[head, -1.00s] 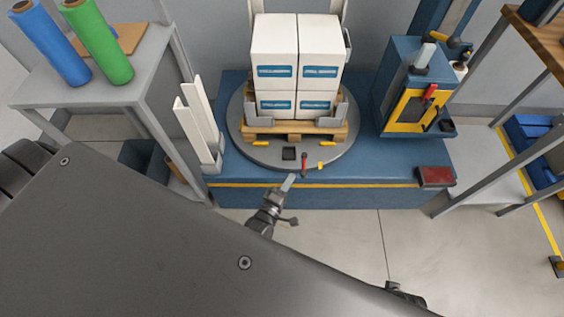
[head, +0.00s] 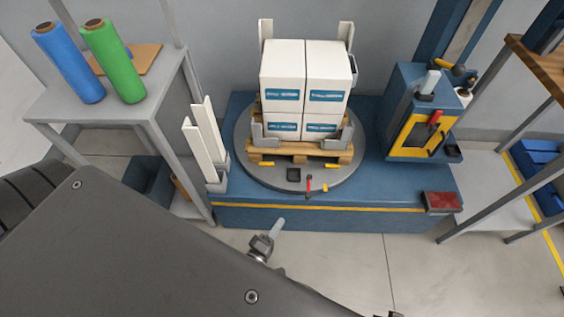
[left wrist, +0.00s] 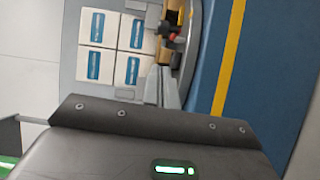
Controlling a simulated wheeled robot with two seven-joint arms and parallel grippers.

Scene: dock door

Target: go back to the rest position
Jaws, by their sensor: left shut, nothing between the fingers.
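My left gripper (head: 276,228) shows in the head view, in front of the blue wrapping machine's base. It is shut and empty, apart from everything around it. In the left wrist view its closed fingers (left wrist: 168,90) show in front of the turntable area. White boxes with blue labels (head: 305,80) stand stacked on a wooden pallet (head: 300,148) on the round grey turntable (head: 350,178). The boxes (left wrist: 112,45) also show in the left wrist view. My right gripper cannot be made out; only a small dark piece shows at the bottom edge of the head view.
The blue base (head: 400,190) has a yellow stripe along its front edge. A grey table (head: 80,108) at left carries a blue roll (head: 70,62) and a green roll (head: 113,60). A control box (head: 420,120) stands at right. The floor (head: 350,260) in front is clear.

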